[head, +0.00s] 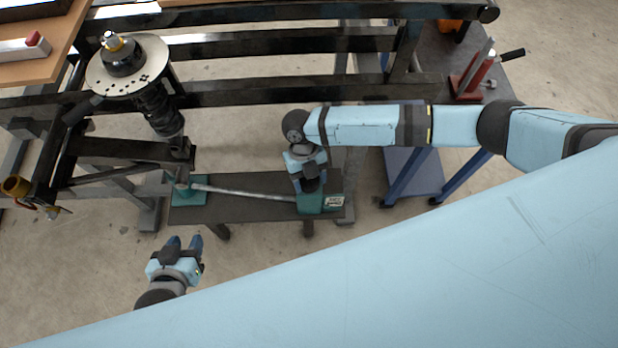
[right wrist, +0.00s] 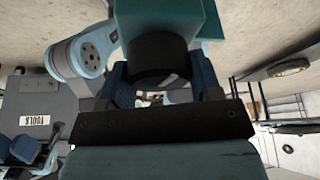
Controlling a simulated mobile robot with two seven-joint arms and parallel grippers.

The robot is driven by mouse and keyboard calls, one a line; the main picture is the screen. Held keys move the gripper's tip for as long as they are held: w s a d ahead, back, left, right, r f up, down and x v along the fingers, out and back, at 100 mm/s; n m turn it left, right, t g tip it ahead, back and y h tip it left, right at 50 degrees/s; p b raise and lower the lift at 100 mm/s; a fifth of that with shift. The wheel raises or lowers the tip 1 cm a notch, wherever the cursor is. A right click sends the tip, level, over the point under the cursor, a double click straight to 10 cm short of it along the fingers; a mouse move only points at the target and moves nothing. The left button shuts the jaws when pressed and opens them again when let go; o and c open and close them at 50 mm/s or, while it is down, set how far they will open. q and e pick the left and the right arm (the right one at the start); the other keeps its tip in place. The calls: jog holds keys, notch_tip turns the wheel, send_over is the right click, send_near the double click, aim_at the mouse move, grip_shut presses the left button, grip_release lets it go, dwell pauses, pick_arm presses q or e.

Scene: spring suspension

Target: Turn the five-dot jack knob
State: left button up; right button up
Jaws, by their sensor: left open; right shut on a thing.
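A teal jack housing (head: 310,204) with a pale label sits at the right end of a dark bench. My right gripper (head: 311,182) reaches down to it from above. In the right wrist view, a round black knob (right wrist: 157,58) sticks out of the teal housing (right wrist: 168,18). The blue fingers of my right gripper (right wrist: 160,84) are shut on the knob, one on each side. I cannot make out any dots on it. My left gripper (head: 183,244) is open and empty, in front of the bench's left part and apart from it.
A metal rod (head: 245,192) runs from the housing to a teal block (head: 187,193) on the dark bench (head: 250,212). A spring strut with a round plate (head: 100,75) stands at upper left. Black frame beams (head: 290,45) cross behind. A blue cart (head: 413,172) stands right.

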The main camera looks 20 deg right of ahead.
jog(key=shift+n+h, duration=0.5)
jog(key=shift+n, duration=0.7)
jog(key=shift+s+n, duration=0.1)
jog(key=shift+n, duration=0.4)
jog(key=o, duration=0.9)
